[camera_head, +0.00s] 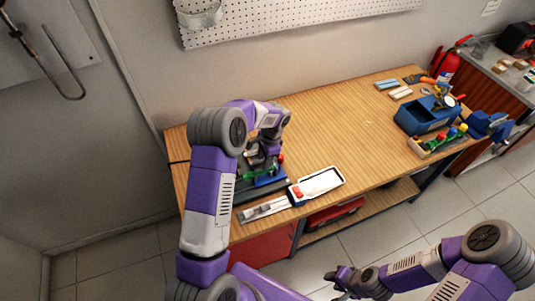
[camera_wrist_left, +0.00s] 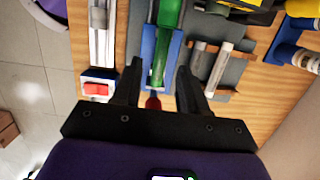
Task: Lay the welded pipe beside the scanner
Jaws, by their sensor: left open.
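My left gripper (camera_head: 264,152) hangs low over the left end of the wooden workbench. In the left wrist view its two fingers (camera_wrist_left: 159,75) are apart, with a green piece (camera_wrist_left: 169,14) in a blue holder (camera_wrist_left: 160,55) below and between them. Two short pipe-like bars, one brownish (camera_wrist_left: 193,62) and one pale (camera_wrist_left: 220,70), lie on a grey pad right of the fingers. I cannot tell which is the welded pipe. A white-and-blue device with a red button (camera_wrist_left: 97,88) may be the scanner. My right gripper (camera_head: 345,279) is off the bench's front; its finger gap is unclear.
A white tray (camera_head: 320,184) lies near the bench's front edge. A blue toolbox (camera_head: 424,116), a rack with coloured knobs (camera_head: 436,141) and a blue vise (camera_head: 488,126) stand at the right end. The bench's middle (camera_head: 335,135) is clear.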

